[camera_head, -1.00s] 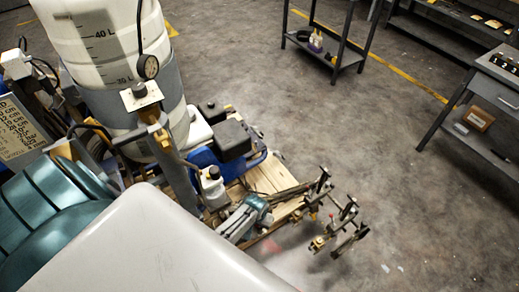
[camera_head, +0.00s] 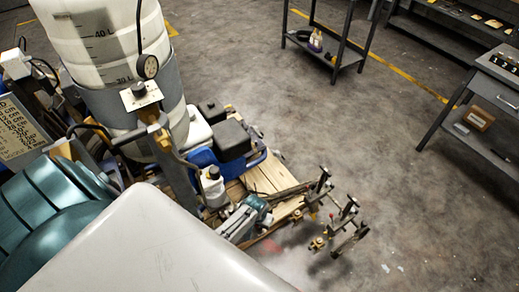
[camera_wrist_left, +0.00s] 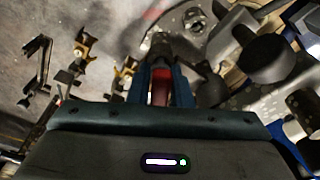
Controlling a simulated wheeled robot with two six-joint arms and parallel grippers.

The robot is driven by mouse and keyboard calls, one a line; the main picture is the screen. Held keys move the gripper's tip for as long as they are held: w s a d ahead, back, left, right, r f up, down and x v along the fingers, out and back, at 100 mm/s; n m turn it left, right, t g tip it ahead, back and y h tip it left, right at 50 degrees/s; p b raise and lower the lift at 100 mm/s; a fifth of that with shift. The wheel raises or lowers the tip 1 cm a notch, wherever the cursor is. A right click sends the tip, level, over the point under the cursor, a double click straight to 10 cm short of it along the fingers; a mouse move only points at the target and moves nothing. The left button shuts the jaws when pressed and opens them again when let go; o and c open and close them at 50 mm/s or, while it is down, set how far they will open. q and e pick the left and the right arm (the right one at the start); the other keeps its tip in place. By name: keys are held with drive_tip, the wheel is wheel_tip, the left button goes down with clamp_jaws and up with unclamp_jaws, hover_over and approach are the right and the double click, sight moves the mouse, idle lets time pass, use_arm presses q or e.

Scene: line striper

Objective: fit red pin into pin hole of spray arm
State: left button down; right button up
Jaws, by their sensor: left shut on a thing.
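My left gripper (camera_wrist_left: 160,78) is shut on the red pin (camera_wrist_left: 160,92), which shows as a red strip between the blue fingers in the left wrist view. Its tip is hidden or too dark to make out. In the head view my left gripper (camera_head: 262,208) is over the front of the machine, to the left of the spray arm (camera_head: 335,228). The spray arm carries several brass nozzles and small red-tipped parts. Its nozzles also show left of the fingers in the left wrist view (camera_wrist_left: 124,76). I cannot make out the pin hole. My right gripper is not in view.
A large white tank (camera_head: 100,45), a dark engine block (camera_head: 232,139) and a wooden deck (camera_head: 268,176) stand close around the left gripper. The concrete floor right of the spray arm is clear. A grey shelf cart (camera_head: 330,60) and a workbench (camera_head: 495,85) stand farther off.

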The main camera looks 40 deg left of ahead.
use_arm(q)
drive_tip(key=shift+r, duration=0.2)
drive_tip(key=c, duration=0.9)
unclamp_jaws()
wheel_tip(320, 180, up, 3)
drive_tip(key=p, duration=0.3)
drive_tip(key=shift+s+f, duration=0.15)
drive_tip(key=shift+f, duration=0.05)
drive_tip(key=shift+s+r+p, duration=0.15)
drive_tip(key=shift+r+p, duration=0.6)
drive_tip(key=shift+r, duration=0.3)
drive_tip(key=shift+s+r, duration=0.2)
drive_tip(key=shift+r, duration=0.9)
